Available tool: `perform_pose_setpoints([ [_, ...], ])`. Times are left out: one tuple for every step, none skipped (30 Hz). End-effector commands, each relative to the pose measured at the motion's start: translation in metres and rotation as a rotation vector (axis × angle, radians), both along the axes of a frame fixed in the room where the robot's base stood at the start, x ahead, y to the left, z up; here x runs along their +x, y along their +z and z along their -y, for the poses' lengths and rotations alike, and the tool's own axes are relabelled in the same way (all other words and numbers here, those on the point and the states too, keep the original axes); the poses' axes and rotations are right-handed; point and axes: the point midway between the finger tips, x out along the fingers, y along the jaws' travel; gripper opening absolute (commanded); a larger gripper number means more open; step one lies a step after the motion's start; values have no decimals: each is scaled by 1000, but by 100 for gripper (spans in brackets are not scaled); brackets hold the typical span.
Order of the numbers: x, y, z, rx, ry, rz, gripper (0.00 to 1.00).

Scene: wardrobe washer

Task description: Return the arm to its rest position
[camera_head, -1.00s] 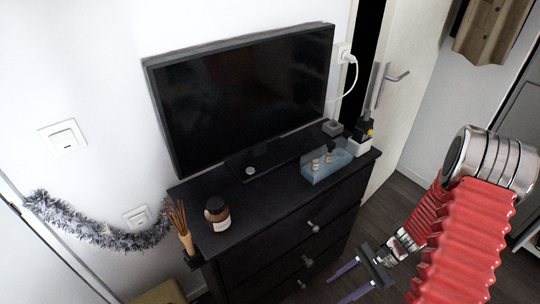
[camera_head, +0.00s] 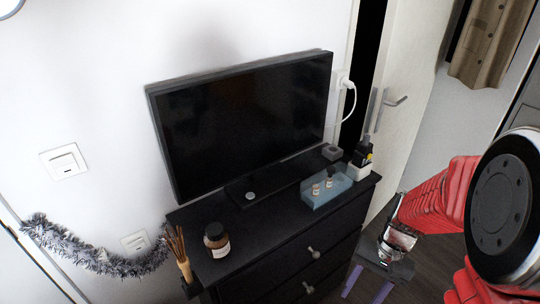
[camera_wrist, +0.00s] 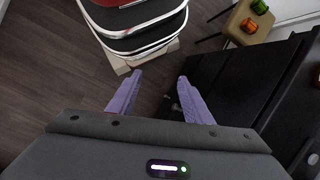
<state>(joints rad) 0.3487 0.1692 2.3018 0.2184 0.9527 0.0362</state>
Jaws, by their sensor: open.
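My gripper (camera_head: 367,291) hangs at the lower right in the head view, beside the front of the black dresser (camera_head: 310,262), with its purple fingers pointing down. My red-sleeved arm (camera_head: 435,205) is bent, and its large dark joint (camera_head: 502,205) fills the right edge. In the wrist view, my gripper (camera_wrist: 160,78) is open and empty, with its two purple fingers apart over the wood floor (camera_wrist: 60,80). No object is between the fingers.
On the dresser are a TV (camera_head: 245,125), a blue tray (camera_head: 327,190) with small bottles, a brown jar (camera_head: 217,240) and reed sticks (camera_head: 178,245). A white door (camera_head: 400,110) stands behind. In the wrist view, a stool (camera_wrist: 240,22) holds green and orange items.

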Motion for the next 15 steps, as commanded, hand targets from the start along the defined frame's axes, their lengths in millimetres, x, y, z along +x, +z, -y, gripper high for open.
perform_pose_setpoints([
  [-1,9,-1,-18,27,27,46],
  [-1,13,-2,-29,43,41,46],
  [-2,19,-2,-44,64,59,46],
  [-2,23,-2,-54,78,74,46],
  [-2,28,-3,-64,93,88,46],
  [-4,33,-3,-78,113,106,46],
  [-4,38,-4,-88,128,119,46],
  [-5,42,-4,-99,140,133,46],
  [-5,48,-5,-112,158,152,46],
  [-6,52,-6,-123,172,165,46],
  [-7,56,-7,-132,185,178,46],
  [-8,62,-7,-145,201,197,46],
  [-9,66,-8,-155,213,211,46],
  [-9,70,-9,-165,225,225,46],
  [-10,76,-10,-177,240,243,46],
])
